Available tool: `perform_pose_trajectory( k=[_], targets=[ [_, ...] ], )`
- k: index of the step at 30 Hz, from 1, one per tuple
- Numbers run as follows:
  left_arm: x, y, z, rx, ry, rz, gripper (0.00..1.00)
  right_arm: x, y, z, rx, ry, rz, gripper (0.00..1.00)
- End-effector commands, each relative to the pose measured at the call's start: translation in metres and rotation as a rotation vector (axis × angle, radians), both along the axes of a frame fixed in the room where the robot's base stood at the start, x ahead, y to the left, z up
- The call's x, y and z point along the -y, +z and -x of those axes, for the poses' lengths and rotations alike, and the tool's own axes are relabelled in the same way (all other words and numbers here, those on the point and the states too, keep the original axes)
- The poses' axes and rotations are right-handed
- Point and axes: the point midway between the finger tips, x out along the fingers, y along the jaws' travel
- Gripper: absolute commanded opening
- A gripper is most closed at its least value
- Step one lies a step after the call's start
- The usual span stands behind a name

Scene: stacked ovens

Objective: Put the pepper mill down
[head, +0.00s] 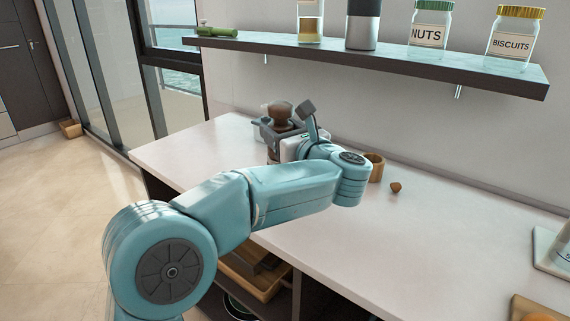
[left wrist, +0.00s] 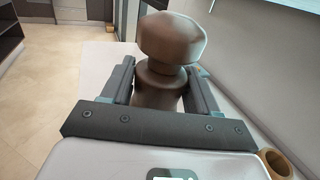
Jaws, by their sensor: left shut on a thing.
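The brown pepper mill (head: 281,112) stands upright over the far left part of the white counter (head: 430,230). My left gripper (head: 280,130) is shut around its body. In the left wrist view the mill's rounded head (left wrist: 172,38) rises above the two fingers of the gripper (left wrist: 158,88), which press on both sides of its neck and body. The mill's base is mostly hidden behind the gripper and arm, so I cannot tell whether it touches the counter. My right gripper is in neither view.
A wooden cup (head: 376,168) and a small brown round thing (head: 396,187) are on the counter right of my left gripper. A dark wall shelf (head: 400,68) above holds jars, a grey cylinder and a green item. The counter's middle front is clear.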

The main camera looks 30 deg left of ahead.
Motion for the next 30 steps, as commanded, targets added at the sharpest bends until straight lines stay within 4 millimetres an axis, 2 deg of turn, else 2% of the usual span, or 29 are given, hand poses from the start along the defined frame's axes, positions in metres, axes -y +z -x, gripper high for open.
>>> perform_pose_trajectory(
  k=[1,5,13,26,27,29,30],
  targets=[
    [0.0,-0.008,0.0,0.0,0.001,-0.001,0.0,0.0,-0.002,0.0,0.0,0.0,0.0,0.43],
    [0.0,-0.018,0.0,0.002,0.001,-0.001,0.0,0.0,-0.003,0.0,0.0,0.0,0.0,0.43],
    [0.0,-0.058,0.0,0.0,0.0,-0.001,0.0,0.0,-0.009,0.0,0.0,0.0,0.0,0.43],
    [0.0,-0.063,0.0,0.004,0.0,0.0,0.0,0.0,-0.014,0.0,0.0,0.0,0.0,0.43],
    [0.0,-0.063,0.0,0.001,0.0,0.0,0.69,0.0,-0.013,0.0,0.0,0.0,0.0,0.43],
    [0.0,-0.062,0.0,0.001,0.0,0.0,0.85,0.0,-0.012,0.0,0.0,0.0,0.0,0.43],
    [0.0,-0.062,0.0,0.001,0.0,0.0,0.85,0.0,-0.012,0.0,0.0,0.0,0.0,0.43]
  ],
)
